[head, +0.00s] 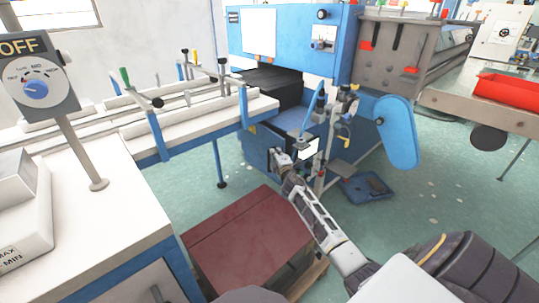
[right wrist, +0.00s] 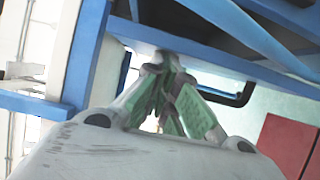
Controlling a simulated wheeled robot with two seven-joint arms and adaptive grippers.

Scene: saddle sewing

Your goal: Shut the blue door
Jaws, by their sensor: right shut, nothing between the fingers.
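The blue machine (head: 290,28) stands at the back centre. A blue door-like panel (head: 256,150) is low on its front, with a dark opening around it; I cannot tell how far it stands open. My right gripper (head: 280,157) is in front of this panel, shut and empty. In the right wrist view, the green-padded fingers of my right gripper (right wrist: 166,62) meet close to the edge of a blue panel (right wrist: 190,50). I cannot tell whether they touch it. A black bent handle (right wrist: 238,97) shows right of the fingers. My left gripper is not in view.
A dark red box (head: 240,235) stands on the floor below my right arm. A white feed table (head: 200,118) lies left of the machine. A rounded blue guard (head: 397,130) and a blue floor tray (head: 368,187) are to the right. Green floor is free beyond.

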